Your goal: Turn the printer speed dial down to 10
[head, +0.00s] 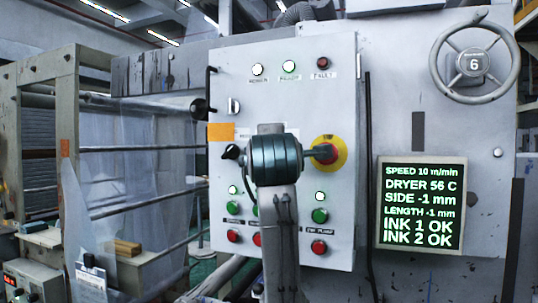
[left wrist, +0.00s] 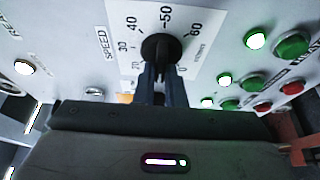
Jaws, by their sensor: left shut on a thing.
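The printer speed dial's black knob (left wrist: 162,46) shows in the left wrist view, on a white plate marked SPEED with a scale of numbers. My left gripper (left wrist: 163,74) is shut on the knob, one finger on each side. Where the knob points on the scale is hard to tell. In the head view my left wrist and arm stand in front of the control panel (head: 338,90) and hide the dial and the fingertips. The display screen (head: 421,203) at the right reads SPEED 10 m/min, with INK 1 OK and INK 2 OK. My right gripper is not in view.
A red emergency stop on a yellow ring (head: 337,153) sits just right of my wrist. Green button (head: 320,215) and red button (head: 319,247) are below it. A handwheel (head: 474,63) is at upper right. A frame with film (head: 125,130) stands at the left.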

